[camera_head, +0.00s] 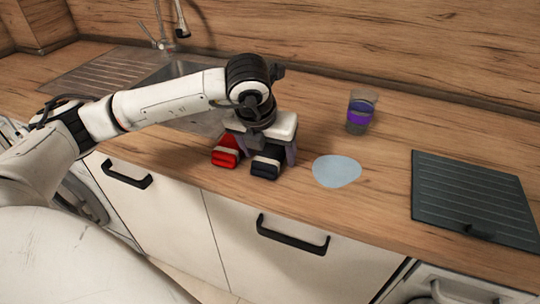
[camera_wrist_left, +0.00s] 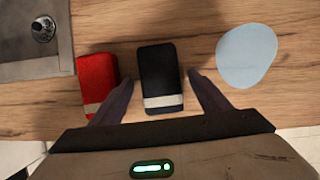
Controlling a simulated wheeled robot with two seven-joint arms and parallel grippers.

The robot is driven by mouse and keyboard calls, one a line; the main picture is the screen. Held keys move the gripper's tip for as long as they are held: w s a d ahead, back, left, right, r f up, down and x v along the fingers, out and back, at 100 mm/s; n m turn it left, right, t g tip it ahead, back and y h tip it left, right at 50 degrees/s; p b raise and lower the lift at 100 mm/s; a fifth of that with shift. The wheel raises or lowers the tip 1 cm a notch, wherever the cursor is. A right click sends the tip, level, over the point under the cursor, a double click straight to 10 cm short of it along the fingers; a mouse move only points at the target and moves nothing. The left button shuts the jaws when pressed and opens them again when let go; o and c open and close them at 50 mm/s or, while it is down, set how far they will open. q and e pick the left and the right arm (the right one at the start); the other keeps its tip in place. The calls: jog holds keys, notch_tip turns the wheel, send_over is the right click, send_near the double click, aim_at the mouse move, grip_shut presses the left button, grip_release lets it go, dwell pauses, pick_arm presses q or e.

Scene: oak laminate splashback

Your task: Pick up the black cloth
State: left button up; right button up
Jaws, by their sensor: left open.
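The black cloth (camera_head: 265,168) is a folded, very dark bundle with a pale band, lying on the wooden counter near its front edge. In the left wrist view the cloth (camera_wrist_left: 159,72) lies between the two fingers. My left gripper (camera_head: 263,157) is open just above the cloth, one finger to each side. In the left wrist view my gripper (camera_wrist_left: 161,82) shows clear gaps between each finger and the cloth. My right gripper is not in view.
A red folded cloth (camera_head: 225,157) lies close left of the black one, near the left finger. A pale blue flat patch (camera_head: 336,171) lies to the right. A cup with a purple band (camera_head: 361,112), a dark ridged board (camera_head: 474,191) and a sink (camera_head: 186,70) are farther off.

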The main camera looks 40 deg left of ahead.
aim_at(269, 154)
pick_arm(q)
jog(key=c, duration=1.1)
notch_tip(269, 154, up, 10)
jog(key=shift+r+b, duration=0.1)
jog(key=shift+b, duration=0.2)
jog(key=shift+c, duration=0.2)
